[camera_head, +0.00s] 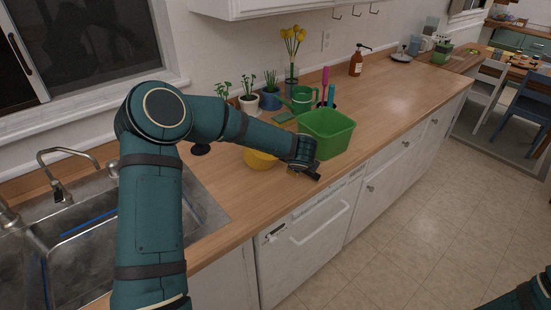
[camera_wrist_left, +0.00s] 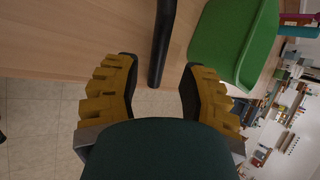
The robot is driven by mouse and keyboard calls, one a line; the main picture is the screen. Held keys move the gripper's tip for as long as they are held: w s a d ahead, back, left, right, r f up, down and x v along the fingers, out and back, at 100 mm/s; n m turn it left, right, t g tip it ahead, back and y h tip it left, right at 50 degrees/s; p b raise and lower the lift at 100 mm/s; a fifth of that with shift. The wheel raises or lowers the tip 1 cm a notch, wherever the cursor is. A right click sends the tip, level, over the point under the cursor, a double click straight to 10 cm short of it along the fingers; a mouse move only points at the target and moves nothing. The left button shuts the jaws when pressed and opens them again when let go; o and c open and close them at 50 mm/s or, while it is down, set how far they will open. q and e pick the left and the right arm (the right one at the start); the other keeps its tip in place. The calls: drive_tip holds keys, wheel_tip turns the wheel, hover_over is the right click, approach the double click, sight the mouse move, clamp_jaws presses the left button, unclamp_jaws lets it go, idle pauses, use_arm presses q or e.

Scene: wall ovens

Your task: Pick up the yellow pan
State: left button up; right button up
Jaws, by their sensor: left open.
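The yellow pan (camera_head: 261,160) sits on the wooden counter beside the sink, partly hidden behind my left forearm. My left gripper (camera_head: 305,171) is near the counter's front edge, just right of the pan. In the left wrist view a black handle (camera_wrist_left: 162,40), which looks like the pan's, reaches down between the two open, yellow-padded fingers of my left gripper (camera_wrist_left: 159,76). Space shows on both sides of the handle. The pan's yellow body is not in the wrist view. My right gripper is not in view; only a bit of my right arm shows at the lower right.
A green tub (camera_head: 326,133) stands close behind and right of my left gripper; it also shows in the wrist view (camera_wrist_left: 232,40). Potted plants and a green watering can (camera_head: 302,98) stand along the wall. The sink (camera_head: 90,245) is at left. The counter farther right is mostly clear.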

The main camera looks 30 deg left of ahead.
use_arm(q)
drive_tip(key=x, duration=0.9)
drive_tip(key=shift+w+a, duration=0.15)
drive_tip(key=shift+a, duration=0.15)
drive_tip(key=shift+c, duration=0.4)
clamp_jaws()
